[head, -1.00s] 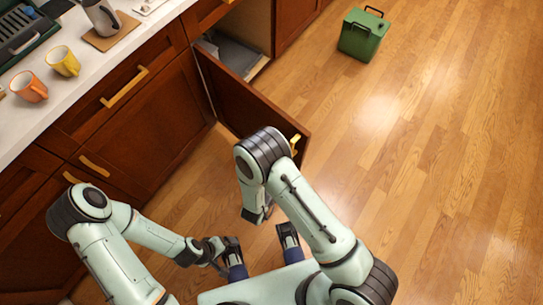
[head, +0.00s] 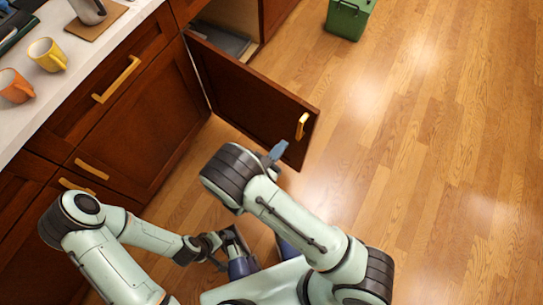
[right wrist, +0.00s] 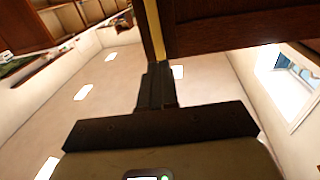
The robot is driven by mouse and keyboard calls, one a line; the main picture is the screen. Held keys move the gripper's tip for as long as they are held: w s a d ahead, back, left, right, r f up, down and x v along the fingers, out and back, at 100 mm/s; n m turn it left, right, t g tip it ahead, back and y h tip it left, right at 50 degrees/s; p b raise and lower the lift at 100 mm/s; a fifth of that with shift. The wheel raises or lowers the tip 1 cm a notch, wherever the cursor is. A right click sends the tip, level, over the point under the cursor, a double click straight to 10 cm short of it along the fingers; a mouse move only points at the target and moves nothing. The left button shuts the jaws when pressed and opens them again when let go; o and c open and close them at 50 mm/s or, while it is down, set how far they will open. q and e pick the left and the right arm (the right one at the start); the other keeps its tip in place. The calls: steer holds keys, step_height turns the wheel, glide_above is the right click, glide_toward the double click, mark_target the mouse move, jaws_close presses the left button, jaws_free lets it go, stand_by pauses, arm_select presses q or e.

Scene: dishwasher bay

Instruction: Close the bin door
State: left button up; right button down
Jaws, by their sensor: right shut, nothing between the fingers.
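The bin door (head: 250,95) is a red-brown cabinet door with a yellow bar handle (head: 302,125). It stands wide open, hinged at its left, and sticks out over the floor. My right gripper (head: 276,152) is shut and empty by the door's lower outer part, left of and below the handle; touching or not is unclear. In the right wrist view the closed fingers (right wrist: 156,85) point up at the door's edge (right wrist: 240,32), with a yellow strip (right wrist: 153,30) beside them. My left gripper (head: 228,245) is low, away from the door; its jaws are unclear.
The open cabinet shows a grey interior (head: 224,40). A green container (head: 348,17) stands on the floor beyond the door. A counter (head: 85,65) with a yellow mug (head: 47,55) and an orange mug (head: 15,86) is at the left. The wood floor (head: 430,150) at the right is clear.

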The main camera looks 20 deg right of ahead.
mark_target(299, 125)
steer(key=x, duration=0.7)
steer(key=shift+w, duration=0.1)
steer(key=shift+d, duration=0.1)
